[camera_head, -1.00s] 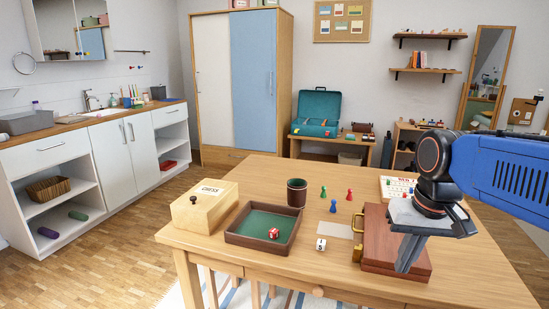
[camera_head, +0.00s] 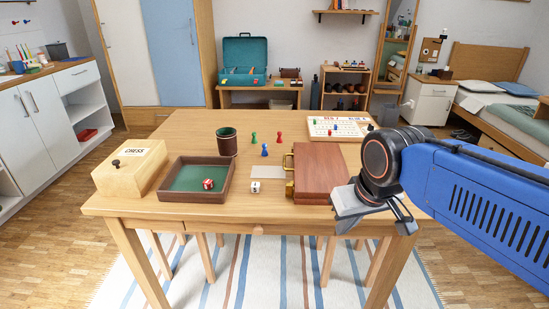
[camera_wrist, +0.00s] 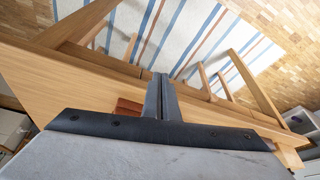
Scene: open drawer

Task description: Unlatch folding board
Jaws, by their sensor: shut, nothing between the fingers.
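The folding board (camera_head: 320,170) is a closed reddish-brown wooden case lying flat on the table. Brass fittings (camera_head: 289,188) show along its left side, one of them at its front left; I cannot tell the latch state. My gripper (camera_head: 346,230) is shut and empty at the board's front right in the head view, by the table's front edge, and it hides part of that corner. In the wrist view the shut fingers (camera_wrist: 162,85) point past the table edge, with a small reddish-brown piece of the board (camera_wrist: 128,106) beside them.
Bare tabletop lies left of centre at the back.

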